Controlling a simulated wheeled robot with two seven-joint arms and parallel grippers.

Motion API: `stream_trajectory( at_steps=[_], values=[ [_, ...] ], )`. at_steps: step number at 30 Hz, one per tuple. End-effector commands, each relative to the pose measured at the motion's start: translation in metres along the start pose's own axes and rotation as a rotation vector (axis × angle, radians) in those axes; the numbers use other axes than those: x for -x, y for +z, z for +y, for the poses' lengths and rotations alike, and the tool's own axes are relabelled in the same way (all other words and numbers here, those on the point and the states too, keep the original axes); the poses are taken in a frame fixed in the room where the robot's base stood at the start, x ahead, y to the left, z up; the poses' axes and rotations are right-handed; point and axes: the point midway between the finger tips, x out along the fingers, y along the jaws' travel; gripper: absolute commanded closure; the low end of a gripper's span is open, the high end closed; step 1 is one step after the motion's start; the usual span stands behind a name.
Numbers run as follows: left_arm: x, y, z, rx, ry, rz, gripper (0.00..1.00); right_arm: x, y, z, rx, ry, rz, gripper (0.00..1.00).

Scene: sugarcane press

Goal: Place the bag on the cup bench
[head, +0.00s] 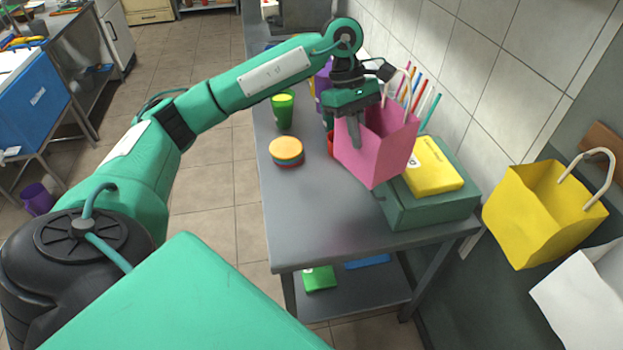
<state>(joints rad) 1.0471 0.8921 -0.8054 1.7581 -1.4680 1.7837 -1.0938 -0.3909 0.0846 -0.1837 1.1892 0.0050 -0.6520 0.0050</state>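A pink bag (372,152) with a pale handle is in the head view, at the right part of the grey metal bench (318,220). My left gripper (348,130) is at the bag's upper left edge, with a finger in front of its side. The bag looks tilted, and I cannot tell whether its bottom touches the bench. Whether the fingers are closed on the bag is unclear. A green cup (283,110) stands on the bench, left of the gripper. My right gripper is not in view.
Stacked coloured lids (286,151) lie on the bench. A green box (430,205) with a yellow pack (433,167) stands at its right end, near straws (417,93). A yellow bag (540,212) is further right. The bench's front part is clear.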

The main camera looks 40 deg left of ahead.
Motion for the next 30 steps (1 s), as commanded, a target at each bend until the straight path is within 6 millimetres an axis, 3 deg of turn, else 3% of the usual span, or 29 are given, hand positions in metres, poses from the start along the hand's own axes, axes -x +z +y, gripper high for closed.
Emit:
stream_trajectory(
  at_steps=[2,12,20,25,30],
  values=[
    [0.0,-0.016,0.005,0.157,0.07,0.001,1.0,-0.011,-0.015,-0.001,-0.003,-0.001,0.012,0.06],
    [0.046,-0.059,0.012,0.811,0.342,0.003,1.0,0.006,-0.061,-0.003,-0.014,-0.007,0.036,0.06],
    [0.068,-0.074,0.007,1.07,0.443,0.004,1.0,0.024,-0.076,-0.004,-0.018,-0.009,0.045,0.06],
    [0.054,-0.083,0.006,1.103,0.45,0.007,1.0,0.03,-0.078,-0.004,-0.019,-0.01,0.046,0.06],
    [0.017,-0.098,0.005,1.101,0.447,0.008,1.0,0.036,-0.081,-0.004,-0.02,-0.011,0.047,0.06]
  ],
)
